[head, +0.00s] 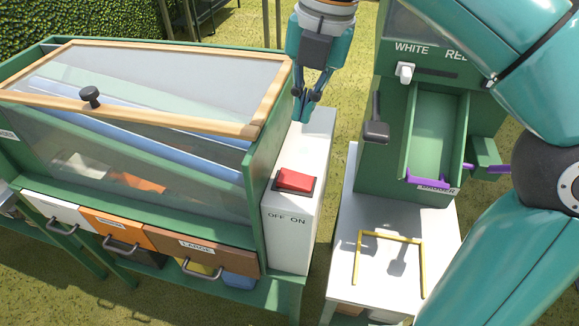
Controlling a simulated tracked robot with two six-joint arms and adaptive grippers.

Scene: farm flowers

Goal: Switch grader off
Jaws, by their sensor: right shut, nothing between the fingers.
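The grader (252,205) is the long green cabinet on the left, with a clear wood-framed lid. A white box (290,240) stands at its right end. A red rocker switch (296,181) in a dark frame sits on top of this box, above the words OFF on the left and ON on the right. I cannot tell for sure which side of the rocker is pressed down. My right gripper (302,118) is shut and empty, pointing down at the far end of the white box, behind the switch and apart from it. My left gripper is not in view.
Drawers with handles (118,247) line the grader's front. To the right stands a green machine (372,170) with a white slider knob (405,72), a black lever (376,122) and a tray with a purple part (428,181). A white table (345,262) with a yellow outline is before it.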

